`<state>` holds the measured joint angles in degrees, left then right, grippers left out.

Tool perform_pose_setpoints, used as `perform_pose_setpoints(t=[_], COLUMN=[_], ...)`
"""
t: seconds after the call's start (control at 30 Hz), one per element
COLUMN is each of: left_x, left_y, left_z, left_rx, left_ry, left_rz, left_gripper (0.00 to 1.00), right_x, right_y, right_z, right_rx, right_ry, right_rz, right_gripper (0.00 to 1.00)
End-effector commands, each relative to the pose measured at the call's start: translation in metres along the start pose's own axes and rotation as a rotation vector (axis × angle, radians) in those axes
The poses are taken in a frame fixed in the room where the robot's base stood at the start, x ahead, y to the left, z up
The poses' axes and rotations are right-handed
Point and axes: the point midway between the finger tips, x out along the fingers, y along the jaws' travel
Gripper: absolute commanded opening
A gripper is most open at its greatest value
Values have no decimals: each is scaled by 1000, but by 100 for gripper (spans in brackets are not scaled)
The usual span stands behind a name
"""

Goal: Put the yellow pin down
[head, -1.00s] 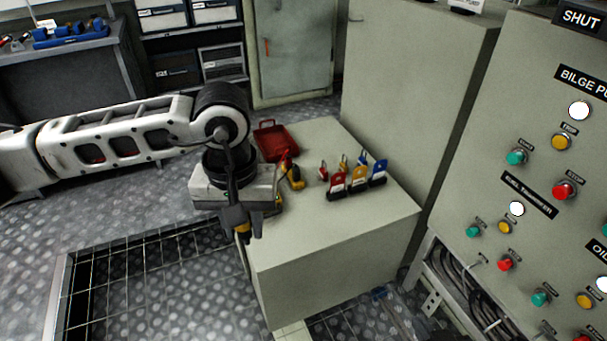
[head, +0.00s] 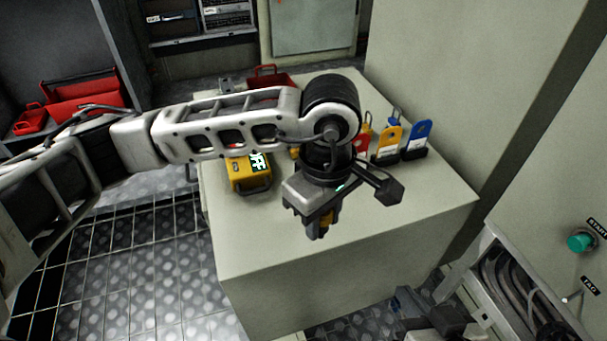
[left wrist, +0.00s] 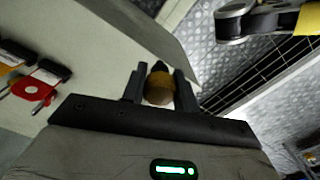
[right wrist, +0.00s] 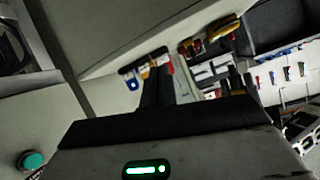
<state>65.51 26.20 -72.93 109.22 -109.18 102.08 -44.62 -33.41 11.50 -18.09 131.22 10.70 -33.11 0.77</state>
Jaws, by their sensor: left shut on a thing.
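The yellow pin (left wrist: 160,88) stands between the two dark fingers of my left gripper (left wrist: 160,84) in the left wrist view, its rounded end toward the camera. In the head view my left gripper (head: 319,226) points down over the front part of the pale cabinet top (head: 400,220). Its height above the top is hard to judge.
Red, yellow (head: 388,140) and blue (head: 417,136) tags on black bases stand at the right rear of the top. A yellow device (head: 250,178) sits left of my left gripper. A red box (head: 268,80) is at the back. The front right top is clear.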

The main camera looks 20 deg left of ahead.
Motion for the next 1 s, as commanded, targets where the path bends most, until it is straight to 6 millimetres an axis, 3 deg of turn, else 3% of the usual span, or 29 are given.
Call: perform_pose_setpoints(t=[0.2,0.43,0.77,1.0], left_x=[27,65,87,120], left_y=[18,33,40,41], left_z=[-53,-91,-109,-112], left_rx=[-7,-3,1,3], left_ry=[0,-1,-1,-1], left_rz=[-3,-3,0,-1], left_gripper=[4,4,4,4], right_x=[-1,-3,-5,-4], right_y=[-3,-8,-11,-14], right_z=[-4,-11,-16,-14], right_rx=[-5,-8,2,34], right_ry=[49,110,146,161], right_rz=[-13,-33,-46,-66], right_gripper=[0,0,0,0])
